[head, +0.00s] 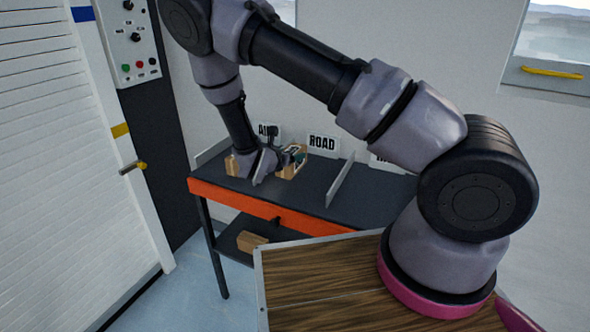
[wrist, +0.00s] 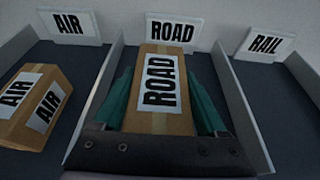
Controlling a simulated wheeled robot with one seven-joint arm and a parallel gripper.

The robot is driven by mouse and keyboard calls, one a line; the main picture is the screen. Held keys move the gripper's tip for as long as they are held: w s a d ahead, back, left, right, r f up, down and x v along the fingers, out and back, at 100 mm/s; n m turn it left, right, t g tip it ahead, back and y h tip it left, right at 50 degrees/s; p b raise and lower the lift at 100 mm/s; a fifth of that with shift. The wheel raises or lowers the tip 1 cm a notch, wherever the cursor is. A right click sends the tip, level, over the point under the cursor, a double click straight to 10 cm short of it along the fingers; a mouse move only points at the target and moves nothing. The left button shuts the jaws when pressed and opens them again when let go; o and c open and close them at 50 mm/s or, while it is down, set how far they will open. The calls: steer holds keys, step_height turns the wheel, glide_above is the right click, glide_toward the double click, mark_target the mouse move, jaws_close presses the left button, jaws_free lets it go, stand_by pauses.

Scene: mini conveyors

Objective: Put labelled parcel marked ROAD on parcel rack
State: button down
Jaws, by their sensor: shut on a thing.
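The ROAD parcel (wrist: 158,88) is a brown box with a white label, seen in the wrist view between my gripper's green fingers. My gripper (wrist: 165,100) is shut on it; the gripper also shows in the head view (head: 290,158). The parcel (head: 294,168) is partly hidden there by the gripper. It is in the middle bay of the parcel rack (head: 312,196), in front of the ROAD sign (wrist: 171,31) and between two grey dividers. I cannot tell whether its underside touches the rack surface.
An AIR parcel (wrist: 33,106) lies in the left bay below the AIR sign (wrist: 68,26). The right bay, under the RAIL sign (wrist: 265,44), looks empty in the wrist view. Another brown box (head: 251,242) sits on the lower shelf.

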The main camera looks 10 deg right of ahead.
steer(key=shift+a+f, duration=0.1)
steer(key=shift+f, duration=2.4)
jaws_free()
steer(key=shift+f, duration=0.15)
